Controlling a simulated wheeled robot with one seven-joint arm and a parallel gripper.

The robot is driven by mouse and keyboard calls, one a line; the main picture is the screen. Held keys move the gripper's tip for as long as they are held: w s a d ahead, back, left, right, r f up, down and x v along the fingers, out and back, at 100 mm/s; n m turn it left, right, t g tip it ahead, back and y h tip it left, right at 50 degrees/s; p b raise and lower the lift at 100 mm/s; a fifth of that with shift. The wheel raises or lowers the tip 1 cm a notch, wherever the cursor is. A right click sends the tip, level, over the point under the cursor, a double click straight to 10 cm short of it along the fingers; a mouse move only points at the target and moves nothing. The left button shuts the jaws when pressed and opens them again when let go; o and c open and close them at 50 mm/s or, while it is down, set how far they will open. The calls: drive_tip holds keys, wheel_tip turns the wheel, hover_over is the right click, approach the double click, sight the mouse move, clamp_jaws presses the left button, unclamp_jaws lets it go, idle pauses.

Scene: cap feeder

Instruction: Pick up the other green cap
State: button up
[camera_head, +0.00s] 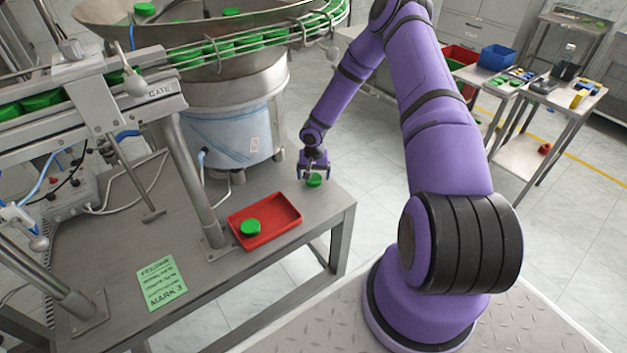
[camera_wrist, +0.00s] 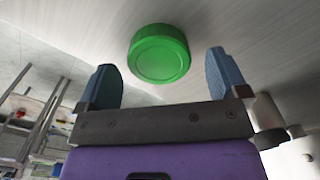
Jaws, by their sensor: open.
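A green cap (camera_head: 314,181) lies on the steel table near its far right corner, outside the tray. In the wrist view this cap (camera_wrist: 159,53) shows just beyond the fingertips, between their lines. My gripper (camera_head: 313,172) is right above and beside it, open and empty; its two blue-grey fingers (camera_wrist: 165,70) stand apart with the cap untouched between them as far as I can see. Another green cap (camera_head: 250,227) lies in the left part of the red tray (camera_head: 283,232) on the same table.
The feeder bowl (camera_head: 215,45) stands behind on the table, with a rail of several green caps (camera_head: 40,100) at left. A steel post (camera_head: 190,175) rises left of the tray. A green card (camera_head: 161,283) lies in front. The table's right edge (camera_head: 335,232) is close.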

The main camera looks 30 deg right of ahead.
drive_tip(key=shift+f, duration=0.35)
drive_tip(key=c, duration=1)
drive_tip(key=shift+r, duration=0.2)
